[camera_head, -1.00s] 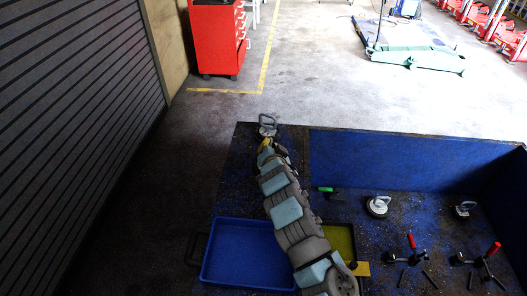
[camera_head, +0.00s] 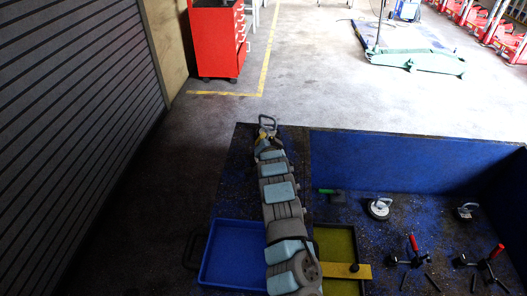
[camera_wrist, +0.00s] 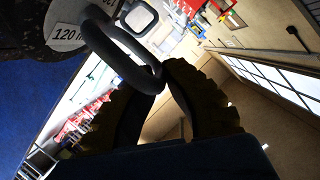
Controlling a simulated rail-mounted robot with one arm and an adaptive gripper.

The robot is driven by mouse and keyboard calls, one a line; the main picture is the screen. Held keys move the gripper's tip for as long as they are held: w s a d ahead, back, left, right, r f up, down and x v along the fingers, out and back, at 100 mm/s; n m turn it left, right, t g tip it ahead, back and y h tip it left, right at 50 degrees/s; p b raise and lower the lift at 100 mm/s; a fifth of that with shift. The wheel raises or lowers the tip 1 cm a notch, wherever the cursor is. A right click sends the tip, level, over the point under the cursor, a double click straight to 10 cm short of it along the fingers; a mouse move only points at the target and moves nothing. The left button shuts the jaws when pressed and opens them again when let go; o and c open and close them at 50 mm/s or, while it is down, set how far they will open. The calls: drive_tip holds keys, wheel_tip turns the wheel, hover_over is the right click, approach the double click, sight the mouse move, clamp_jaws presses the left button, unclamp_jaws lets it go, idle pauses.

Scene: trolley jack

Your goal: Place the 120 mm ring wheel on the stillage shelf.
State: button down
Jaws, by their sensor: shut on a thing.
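My gripper (camera_head: 266,143) is at the far end of my outstretched arm, over the far left edge of the blue bench. It is shut on the ring handle of a wheel (camera_head: 267,123). In the wrist view, the dark handle (camera_wrist: 122,52) passes between my fingertips (camera_wrist: 163,80). A label reading "120 m", cut off, shows on the wheel's pale body (camera_wrist: 68,36) at upper left. Whether the wheel touches the bench is unclear. I cannot tell which surface is the stillage shelf.
Two similar ring-handled pieces, one (camera_head: 378,208) and another (camera_head: 466,211), stand on the blue bench (camera_head: 400,150). Red-handled clamps (camera_head: 413,246) lie nearer. A blue tray (camera_head: 222,255) and an olive tray (camera_head: 338,244) flank my arm. A red tool cabinet (camera_head: 215,42) stands beyond on the floor.

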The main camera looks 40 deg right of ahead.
drive_tip(key=shift+w+d+f, duration=0.45)
drive_tip(key=shift+w+f, duration=0.05)
drive_tip(key=shift+f, duration=0.25)
drive_tip(key=shift+w+d+f, duration=0.1)
drive_tip(key=shift+w+f, duration=0.25)
drive_tip(key=shift+w, duration=0.15)
drive_tip(key=shift+w+d+f+b, duration=0.3)
drive_tip(key=shift+w+f, duration=0.15)
drive_tip(key=shift+f, duration=0.35)
drive_tip(key=shift+w+d+f+b, duration=0.3)
drive_tip(key=shift+w+f, duration=0.15)
drive_tip(key=shift+f, duration=0.3)
drive_tip(key=shift+w, duration=0.2)
drive_tip(key=shift+w+d+f, duration=0.1)
drive_tip(key=shift+f, duration=0.1)
drive_tip(key=shift+w+d+f, duration=0.1)
drive_tip(key=shift+w+f, duration=0.05)
drive_tip(key=shift+f+b, duration=0.35)
drive_tip(key=shift+f, duration=1.25)
drive_tip(key=c, duration=1.2)
unclamp_jaws()
drive_tip(key=shift+c, duration=0.2)
